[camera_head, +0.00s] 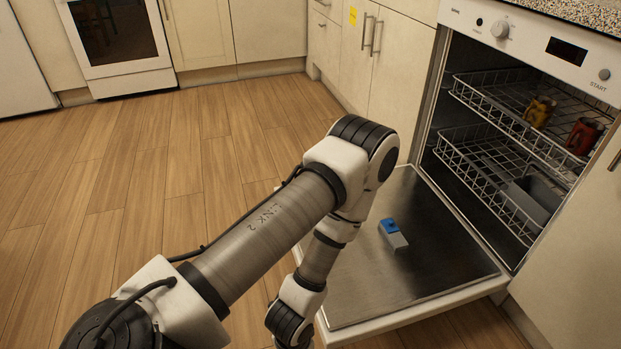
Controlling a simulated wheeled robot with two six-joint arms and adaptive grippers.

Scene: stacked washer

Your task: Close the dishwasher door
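The dishwasher (535,110) stands open at the right. Its door (430,262) is folded down, nearly level above the floor, with its metal inner face up. My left arm comes in from the lower left and reaches over the near left side of the door, hiding part of it. The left gripper is below the bottom edge of the picture. My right arm and gripper do not show. I cannot tell whether anything touches the door.
Upper (500,100) and lower racks (490,165) sit inside the dishwasher. The upper rack holds a yellow mug (539,112) and a red mug (583,136). A grey and blue piece (393,236) is on the door's inner face. Wooden floor (150,190) is clear at the left.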

